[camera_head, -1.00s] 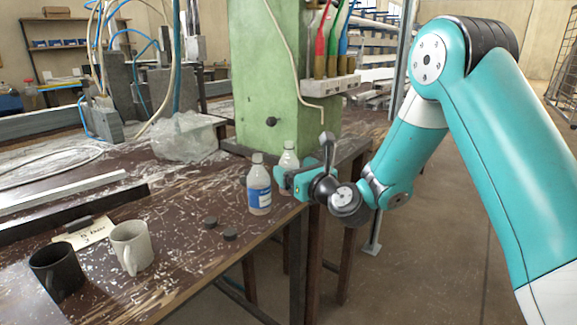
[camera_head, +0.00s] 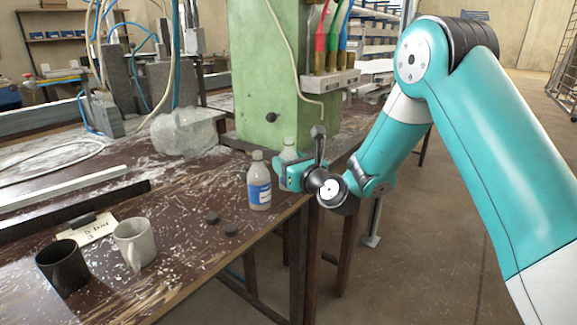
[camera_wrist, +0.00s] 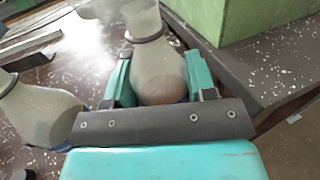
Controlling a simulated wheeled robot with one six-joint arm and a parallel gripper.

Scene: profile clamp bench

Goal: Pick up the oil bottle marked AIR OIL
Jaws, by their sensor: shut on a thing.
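Two clear bottles with grey caps stand close together near the bench's right edge. The front bottle (camera_head: 259,184) has a blue and white label; its lettering is too small to read. In the wrist view this bottle (camera_wrist: 40,112) is at the left, outside the fingers. The rear bottle (camera_head: 288,149) is mostly hidden behind my gripper (camera_head: 284,177) in the head view. In the wrist view my gripper (camera_wrist: 158,82) is shut on the rear bottle (camera_wrist: 155,62), with one teal finger on each side. Its label is hidden, so I cannot read its marking.
A green machine column (camera_head: 270,80) stands right behind the bottles. Two dark pucks (camera_head: 231,230), a black mug (camera_head: 62,268), a light mug (camera_head: 134,245) and a paper card (camera_head: 88,230) are to the left. A crumpled plastic bag (camera_head: 187,132) lies behind.

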